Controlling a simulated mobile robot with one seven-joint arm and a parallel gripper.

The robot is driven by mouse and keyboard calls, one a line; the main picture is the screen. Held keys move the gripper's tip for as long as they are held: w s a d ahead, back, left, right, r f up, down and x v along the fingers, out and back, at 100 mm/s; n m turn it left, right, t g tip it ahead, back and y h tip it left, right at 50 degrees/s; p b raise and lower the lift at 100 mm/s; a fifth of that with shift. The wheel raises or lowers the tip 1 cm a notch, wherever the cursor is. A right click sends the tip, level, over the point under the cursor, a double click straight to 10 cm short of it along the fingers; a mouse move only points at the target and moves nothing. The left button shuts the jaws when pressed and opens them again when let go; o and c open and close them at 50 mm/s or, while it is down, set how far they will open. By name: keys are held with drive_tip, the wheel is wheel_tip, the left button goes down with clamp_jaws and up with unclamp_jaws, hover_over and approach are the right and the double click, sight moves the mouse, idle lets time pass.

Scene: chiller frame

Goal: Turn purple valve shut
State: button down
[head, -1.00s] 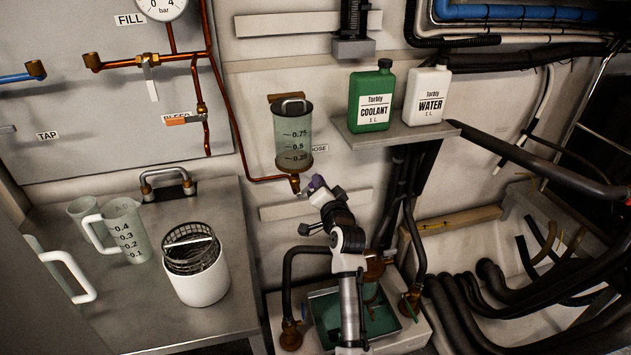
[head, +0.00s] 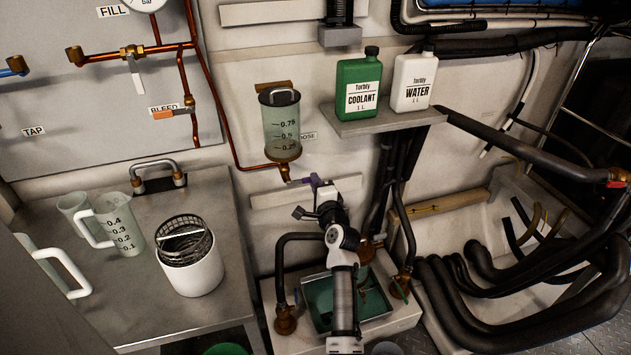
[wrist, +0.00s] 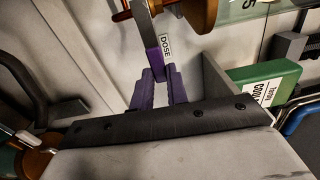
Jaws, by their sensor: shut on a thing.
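The purple valve lever (head: 313,180) sits under the clear dosing cylinder (head: 282,130), on the brass outlet at its foot. In the head view it points to the right from the outlet. In the wrist view the lever shows as a grey metal bar with a purple sleeve (wrist: 158,62) at its end. My gripper (wrist: 161,84) has purple fingers, one on each side of the sleeve's end, and is shut on it. In the head view my gripper (head: 322,185) is small, and its contact with the lever is hard to make out.
A shelf (head: 390,121) with a green coolant bottle (head: 358,85) and a white water bottle (head: 412,82) is up and right of my gripper. Below is a tray (head: 318,312) with green liquid. Measuring jugs (head: 122,225) and a white basket pot (head: 190,270) stand on the left bench.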

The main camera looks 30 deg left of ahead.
drive_tip(key=shift+f, duration=0.35)
drive_tip(key=c, duration=1.4)
unclamp_jaws()
drive_tip(key=shift+f, duration=0.1)
drive_tip(key=shift+d, duration=0.1)
drive_tip(key=b+v, duration=0.2)
drive_tip(key=v, duration=1.1)
drive_tip(key=shift+s+d+b, duration=0.15)
drive_tip(key=shift+s+b, duration=0.15)
drive_tip(key=shift+b, duration=0.1)
